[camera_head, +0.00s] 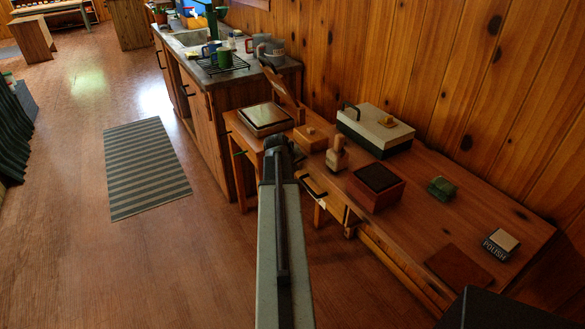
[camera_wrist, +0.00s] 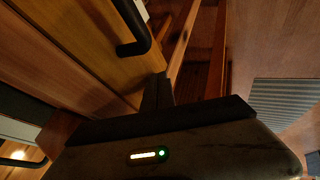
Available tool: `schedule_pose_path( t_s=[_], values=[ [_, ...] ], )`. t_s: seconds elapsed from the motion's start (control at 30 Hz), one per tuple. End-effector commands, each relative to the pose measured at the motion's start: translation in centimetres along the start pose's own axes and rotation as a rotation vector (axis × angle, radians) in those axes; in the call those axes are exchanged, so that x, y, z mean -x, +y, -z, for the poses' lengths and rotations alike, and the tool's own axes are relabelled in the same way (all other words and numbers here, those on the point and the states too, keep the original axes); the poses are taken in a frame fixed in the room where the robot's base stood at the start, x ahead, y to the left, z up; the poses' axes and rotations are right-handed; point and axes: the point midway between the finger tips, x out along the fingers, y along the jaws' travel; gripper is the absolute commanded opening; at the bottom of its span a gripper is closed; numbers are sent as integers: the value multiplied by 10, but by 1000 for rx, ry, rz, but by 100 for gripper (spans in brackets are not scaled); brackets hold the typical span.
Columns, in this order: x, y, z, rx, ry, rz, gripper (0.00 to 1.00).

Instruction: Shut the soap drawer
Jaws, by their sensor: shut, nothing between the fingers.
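A wooden drawer front (camera_head: 335,207) with a black bar handle (camera_head: 313,187) shows under the table top, just right of my arm. I cannot tell how far it stands out, and no soap shows. A second drawer with a dark handle (camera_head: 238,152) is at the table's left end. No label tells which is the soap drawer. In the wrist view, my gripper (camera_wrist: 157,90) is shut and empty, close to a yellowish wooden front (camera_wrist: 90,45) with a black handle (camera_wrist: 136,38). I cannot tell if they touch. In the head view my arm hides the fingertips.
The table (camera_head: 480,212) carries a box with a cream lid (camera_head: 375,125), a wooden box (camera_head: 376,190), a stamp-like block (camera_head: 337,156), a green item (camera_head: 442,187) and a polish box (camera_head: 500,243). A kitchen counter (camera_head: 225,85) stands behind. Floor left of my arm is clear around a striped mat (camera_head: 145,167).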

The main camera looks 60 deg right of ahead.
Motion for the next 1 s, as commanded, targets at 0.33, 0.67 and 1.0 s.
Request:
schedule_pose_path(
  t_s=[0.33,0.67,1.0],
  values=[
    [82,-24,1,-2,6,8,0],
    [117,-27,-1,-4,7,8,0],
    [117,-31,0,1,10,11,0]
  ],
)
